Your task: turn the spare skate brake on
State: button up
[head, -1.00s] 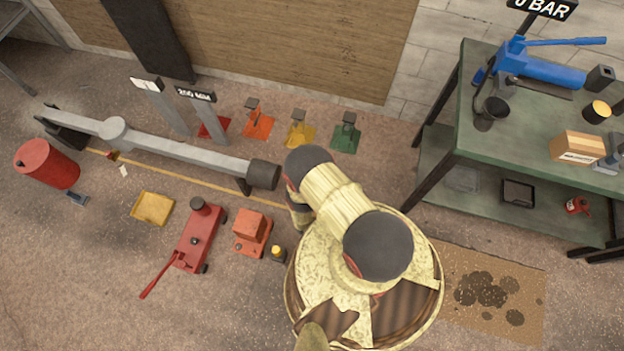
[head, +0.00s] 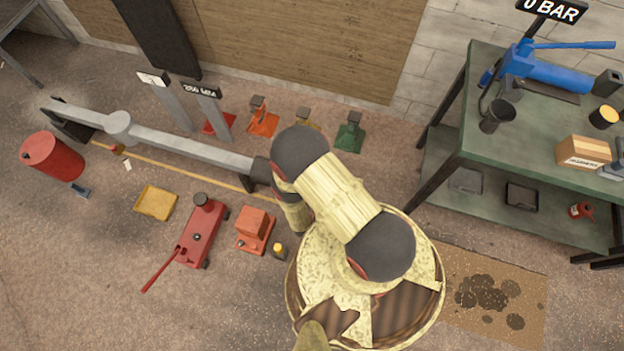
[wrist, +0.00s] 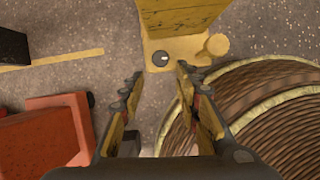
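In the wrist view a yellow block on a yellow base plate (wrist: 190,48) stands ahead of my gripper; it looks like the spare skate, though no label shows. On the plate is a small dark round knob (wrist: 160,58) with a pale mark pointing right, and a round yellow lug (wrist: 217,45). My gripper (wrist: 157,85) is open and empty, its fingers spread on either side below the knob in the picture, apart from it. I cannot tell the height gap. In the head view my arm hides this yellow block and my gripper.
An orange-red box (wrist: 45,135) is left of my gripper; it also shows in the head view (head: 255,230). A dark-ended grey beam (head: 190,145), red floor jack (head: 203,230) and yellow tray (head: 156,202) lie left. A green bench (head: 500,140) stands right. My round base is close on the right.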

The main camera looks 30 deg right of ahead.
jog(key=shift+v, duration=0.75)
